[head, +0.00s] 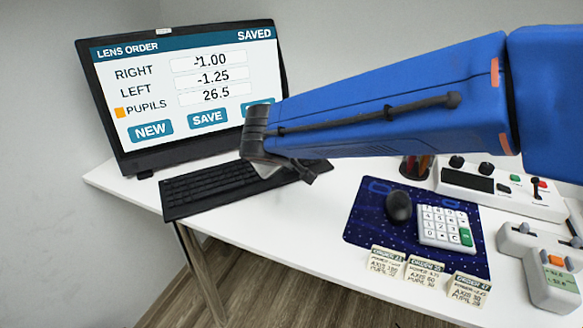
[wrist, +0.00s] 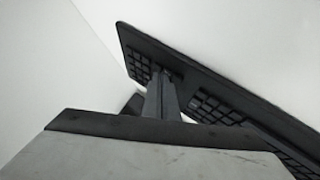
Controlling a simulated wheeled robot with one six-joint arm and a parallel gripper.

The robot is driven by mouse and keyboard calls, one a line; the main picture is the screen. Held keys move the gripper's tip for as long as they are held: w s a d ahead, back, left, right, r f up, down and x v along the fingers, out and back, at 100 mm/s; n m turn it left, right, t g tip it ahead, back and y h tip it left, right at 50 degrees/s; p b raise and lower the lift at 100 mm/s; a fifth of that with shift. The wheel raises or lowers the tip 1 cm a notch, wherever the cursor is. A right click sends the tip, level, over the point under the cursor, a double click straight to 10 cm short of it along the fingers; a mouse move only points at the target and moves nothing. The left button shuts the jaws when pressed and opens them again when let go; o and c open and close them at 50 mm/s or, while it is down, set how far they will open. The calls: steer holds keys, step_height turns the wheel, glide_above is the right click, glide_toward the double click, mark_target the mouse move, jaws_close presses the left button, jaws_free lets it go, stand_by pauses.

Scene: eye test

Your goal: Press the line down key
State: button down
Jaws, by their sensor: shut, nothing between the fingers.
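The black keyboard (head: 215,186) lies on the white desk in front of the monitor (head: 190,85); its right end is partly hidden by my gripper. The screen reads LENS ORDER and SAVED, with rows RIGHT -1.00, LEFT -1.25 and PUPILS 26.5; an orange marker sits beside PUPILS. In the wrist view my gripper (wrist: 165,82) is shut and empty, its fingertips over the keyboard (wrist: 215,105) near one end. I cannot tell whether they touch a key. No line down key can be made out; key labels are too small to read.
A blue mat (head: 365,228) right of the keyboard holds a black mouse (head: 399,206) and a white keypad (head: 445,226). Several order cards (head: 425,275) stand at the desk's front edge. Devices, including a white control box (head: 500,190), fill the right side.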

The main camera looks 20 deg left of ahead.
steer(key=shift+r, duration=0.9)
steer(key=shift+r, duration=2.5)
